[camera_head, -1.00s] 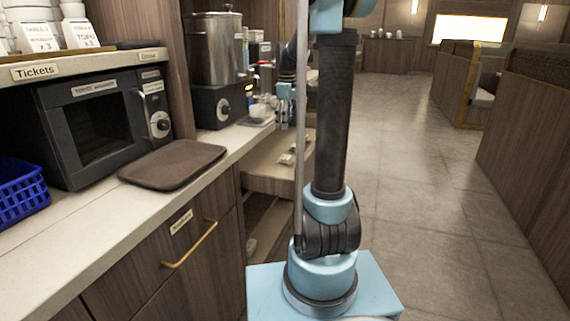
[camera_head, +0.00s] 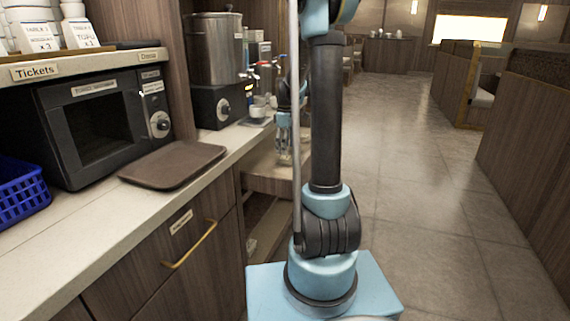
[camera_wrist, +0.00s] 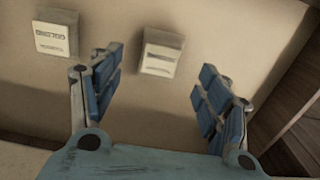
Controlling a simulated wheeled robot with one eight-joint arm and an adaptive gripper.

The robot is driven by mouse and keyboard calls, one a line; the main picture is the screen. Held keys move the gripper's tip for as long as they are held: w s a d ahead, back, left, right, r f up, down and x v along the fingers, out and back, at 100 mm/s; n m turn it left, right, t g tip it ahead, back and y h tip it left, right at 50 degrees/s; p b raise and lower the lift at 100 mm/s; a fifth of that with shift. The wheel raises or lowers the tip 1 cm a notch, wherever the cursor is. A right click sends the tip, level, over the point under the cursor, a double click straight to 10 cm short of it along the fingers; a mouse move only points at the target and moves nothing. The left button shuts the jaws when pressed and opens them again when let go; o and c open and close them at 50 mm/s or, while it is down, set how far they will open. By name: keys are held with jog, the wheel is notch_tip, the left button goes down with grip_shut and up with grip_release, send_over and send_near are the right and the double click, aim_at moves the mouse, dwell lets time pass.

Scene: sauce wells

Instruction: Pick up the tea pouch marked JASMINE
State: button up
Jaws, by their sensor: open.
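Two pale tea pouches lie in the open drawer in the wrist view. The left pouch (camera_wrist: 52,40) is outside my gripper, beyond the left finger; its dark print is upside down and I cannot read it surely. The right pouch (camera_wrist: 160,54) lies ahead of the gap between the fingers; its print is too blurred to read, so I cannot tell which is JASMINE. My gripper (camera_wrist: 158,88) is open and empty, its blue pads apart. In the head view my gripper (camera_head: 284,150) hangs over the drawer and hides the pouches.
The open drawer (camera_head: 268,184) sticks out below the counter (camera_head: 85,215); its wooden edge (camera_wrist: 296,112) shows at the right of the wrist view. A metal urn (camera_head: 214,50) and a brown tray (camera_head: 172,165) stand on the counter. The aisle floor (camera_head: 430,220) is clear.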

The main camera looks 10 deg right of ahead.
aim_at(285, 157)
jog(key=shift+f, duration=2.9)
jog(key=shift+c, duration=0.2)
jog(key=c, duration=1.1)
